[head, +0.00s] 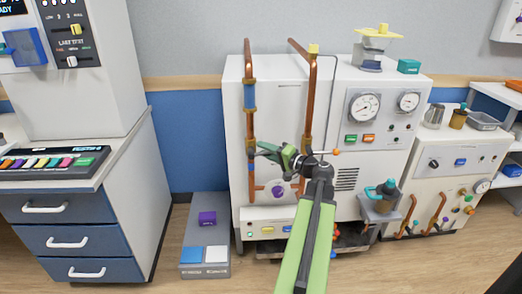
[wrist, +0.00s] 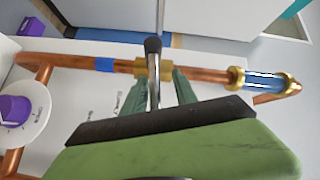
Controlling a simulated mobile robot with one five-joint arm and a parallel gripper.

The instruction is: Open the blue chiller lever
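The lever (wrist: 154,75) is a thin metal rod with a dark rounded tip, on a brass valve (wrist: 139,67) in a copper pipe. A blue band and a blue sight glass (wrist: 262,80) mark this pipe; in the head view it is the left copper pipe (head: 249,120) on the white chiller (head: 275,100). My gripper (wrist: 158,76) has its two dark green fingers on either side of the lever, with gaps showing. The gripper (head: 264,150) also shows at the pipe in the head view, where it partly hides the lever.
A second copper pipe (head: 310,95) with an orange-tipped lever (head: 335,152) stands close on the right, by my wrist. A purple knob (wrist: 14,110) is below the valve. A grey box (head: 205,240) stands on the floor at the left. Floor between drawers and chiller is partly free.

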